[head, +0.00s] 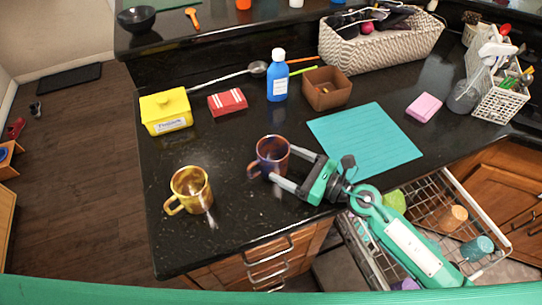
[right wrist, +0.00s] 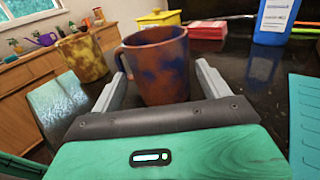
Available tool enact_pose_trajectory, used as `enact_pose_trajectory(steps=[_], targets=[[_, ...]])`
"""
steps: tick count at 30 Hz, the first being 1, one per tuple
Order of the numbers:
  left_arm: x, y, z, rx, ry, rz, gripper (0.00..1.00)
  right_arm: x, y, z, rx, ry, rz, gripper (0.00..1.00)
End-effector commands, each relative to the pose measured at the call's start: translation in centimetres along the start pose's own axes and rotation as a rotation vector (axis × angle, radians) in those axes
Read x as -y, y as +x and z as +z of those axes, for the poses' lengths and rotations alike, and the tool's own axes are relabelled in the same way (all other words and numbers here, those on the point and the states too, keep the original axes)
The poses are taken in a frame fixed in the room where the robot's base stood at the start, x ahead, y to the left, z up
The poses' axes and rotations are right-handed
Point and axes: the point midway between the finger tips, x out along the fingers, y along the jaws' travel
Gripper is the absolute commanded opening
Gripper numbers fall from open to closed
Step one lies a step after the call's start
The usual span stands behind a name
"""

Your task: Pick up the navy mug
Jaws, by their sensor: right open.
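The navy mug (head: 272,155), brown with navy patches, stands upright on the black counter; it also shows in the right wrist view (right wrist: 160,62). Its handle points left in both views. My right gripper (head: 288,165) is open and comes in from the right, low over the counter. In the right wrist view its fingers (right wrist: 162,78) lie on either side of the mug's lower body, the left one by the handle. I cannot tell whether either finger touches it. My left gripper is not in view.
A yellow mug (head: 192,190) stands left of the navy mug. A yellow box (head: 166,111), red box (head: 227,102), blue bottle (head: 277,75) and brown container (head: 327,88) stand behind. A teal mat (head: 365,140) lies to the right. A pulled-out dish rack (head: 440,200) is below the counter's front edge.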

Motion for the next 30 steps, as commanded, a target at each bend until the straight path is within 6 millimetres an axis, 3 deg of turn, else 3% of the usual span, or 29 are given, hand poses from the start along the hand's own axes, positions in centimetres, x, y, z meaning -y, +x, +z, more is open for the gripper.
enact_pose_trajectory(steps=[5,15,24,30], targets=[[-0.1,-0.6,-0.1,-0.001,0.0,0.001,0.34,0.0,1.1,0.2,0.001,0.001,0.0,0.79],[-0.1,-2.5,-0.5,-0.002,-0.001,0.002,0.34,0.1,5.2,0.3,0.001,0.002,0.0,0.79],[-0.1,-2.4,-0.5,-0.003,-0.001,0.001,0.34,0.1,5.7,0.1,0.0,0.0,0.0,0.79],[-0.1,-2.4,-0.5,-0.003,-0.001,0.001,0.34,0.1,5.6,0.1,0.0,0.001,0.0,0.41]])
